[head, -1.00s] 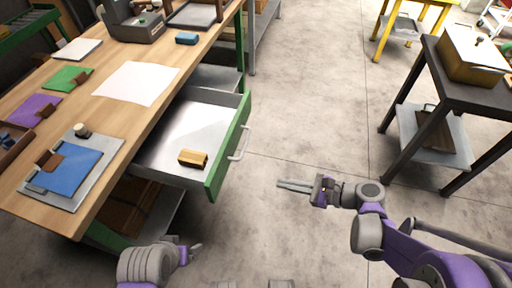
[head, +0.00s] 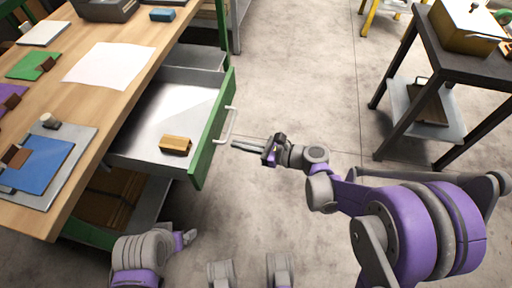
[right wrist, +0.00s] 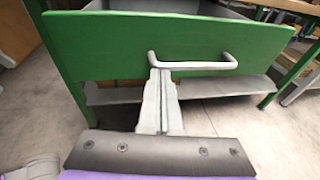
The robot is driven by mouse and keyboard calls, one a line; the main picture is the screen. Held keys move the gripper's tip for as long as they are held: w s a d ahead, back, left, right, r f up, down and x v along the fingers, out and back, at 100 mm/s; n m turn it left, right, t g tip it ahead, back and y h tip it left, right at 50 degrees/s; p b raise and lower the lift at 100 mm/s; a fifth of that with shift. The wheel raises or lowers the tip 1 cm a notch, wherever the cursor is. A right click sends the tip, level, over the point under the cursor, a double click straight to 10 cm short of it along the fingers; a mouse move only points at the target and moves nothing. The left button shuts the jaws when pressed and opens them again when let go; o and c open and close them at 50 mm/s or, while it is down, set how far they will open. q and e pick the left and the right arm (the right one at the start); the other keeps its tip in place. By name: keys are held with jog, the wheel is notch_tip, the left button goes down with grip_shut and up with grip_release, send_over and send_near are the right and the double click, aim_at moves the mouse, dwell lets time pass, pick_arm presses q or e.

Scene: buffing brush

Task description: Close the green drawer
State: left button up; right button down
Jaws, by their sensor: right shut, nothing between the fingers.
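The green drawer (head: 213,128) stands pulled out from under the wooden workbench, with a brown block (head: 175,145) inside on its grey floor. Its pale bar handle (head: 229,125) is on the green front. My right gripper (head: 234,146) is shut and empty, just in front of the drawer front near the lower end of the handle. In the right wrist view the shut fingers (right wrist: 159,78) point at the green front (right wrist: 110,48), by the left end of the handle (right wrist: 205,66); I cannot tell whether they touch. My left gripper (head: 190,237) is low beside the bench, its jaws unclear.
The wooden workbench (head: 100,100) holds a white sheet (head: 108,65), a blue clipboard-like panel (head: 38,165) and coloured pads. A dark side table (head: 470,62) with a yellow box stands at right. The floor between is clear.

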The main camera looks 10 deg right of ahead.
jog(key=shift+w+a+f, duration=0.1)
jog(key=shift+w+a, duration=0.2)
jog(key=shift+a, duration=0.3)
jog(key=w+a, duration=0.3)
jog(key=a, duration=0.6)
jog(key=w+a, duration=0.3)
jog(key=a, duration=0.6)
jog(key=w+a, duration=0.3)
jog(key=a, duration=0.6)
jog(key=shift+a+b, duration=0.3)
jog(key=shift+b, duration=0.05)
jog(key=shift+a, duration=0.1)
jog(key=shift+a+r, duration=0.1)
jog(key=shift+r, duration=0.1)
